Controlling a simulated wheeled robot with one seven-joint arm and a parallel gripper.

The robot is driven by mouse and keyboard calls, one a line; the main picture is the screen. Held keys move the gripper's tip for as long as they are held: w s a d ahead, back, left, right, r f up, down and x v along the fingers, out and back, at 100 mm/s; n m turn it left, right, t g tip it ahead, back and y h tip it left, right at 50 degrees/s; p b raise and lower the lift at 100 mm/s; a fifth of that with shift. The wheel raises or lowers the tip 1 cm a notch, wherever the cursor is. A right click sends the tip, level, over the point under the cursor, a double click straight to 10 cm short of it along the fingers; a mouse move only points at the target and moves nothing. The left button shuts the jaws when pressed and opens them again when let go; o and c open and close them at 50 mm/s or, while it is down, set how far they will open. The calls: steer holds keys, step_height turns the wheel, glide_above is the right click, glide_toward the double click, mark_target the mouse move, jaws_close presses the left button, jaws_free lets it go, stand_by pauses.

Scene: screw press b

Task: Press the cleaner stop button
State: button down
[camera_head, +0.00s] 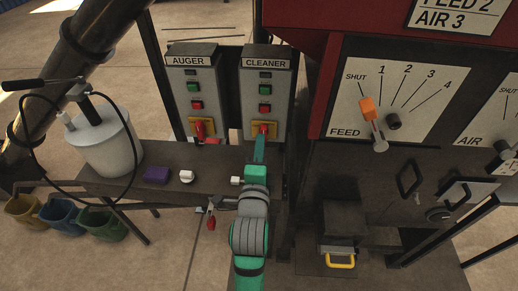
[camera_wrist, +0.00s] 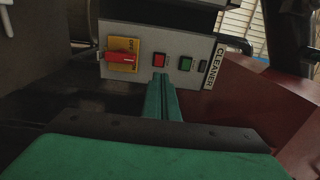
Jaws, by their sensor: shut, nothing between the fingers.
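The cleaner box (camera_head: 265,78) is a grey panel labelled CLEANER. It carries a green button (camera_head: 265,90), a red stop button (camera_head: 265,107) below it, and a red rotary switch on a yellow plate (camera_head: 263,130). My gripper (camera_head: 260,140) is shut and empty, in front of the lower part of this box. In the wrist view the panel shows turned on its side, with the red button (camera_wrist: 160,59) just beyond my shut fingertips (camera_wrist: 160,76) and the green button (camera_wrist: 185,64) to its right. I cannot tell whether the fingertips touch the panel.
The auger box (camera_head: 194,90) with similar buttons stands to the left. A shelf (camera_head: 215,165) below holds a white bucket (camera_head: 105,140), a purple block (camera_head: 157,174) and a white knob-like piece (camera_head: 187,176). The feed lever (camera_head: 373,120) is on the right.

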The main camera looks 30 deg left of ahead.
steer(key=shift+v, duration=0.8)
steer(key=s+d+f+n+h, duration=0.25)
steer(key=s+d+f, duration=0.25)
steer(key=d+f, duration=0.35)
steer(key=s+d+f+n+h, duration=0.2)
steer(key=s+d+f+n, duration=0.25)
steer(key=d+f, duration=0.35)
steer(key=s+d+f+n+h, duration=0.2)
steer(key=s+d, duration=0.2)
steer(key=s, duration=0.6)
steer(key=s+d+f+n+h, duration=0.1)
steer(key=s+d+f+n, duration=0.2)
steer(key=s, duration=0.7)
steer(key=d, duration=0.2)
steer(key=shift+s+d+n+g+h, duration=0.2)
steer(key=shift+d+n+g+h, duration=0.1)
steer(key=shift+h, duration=0.05)
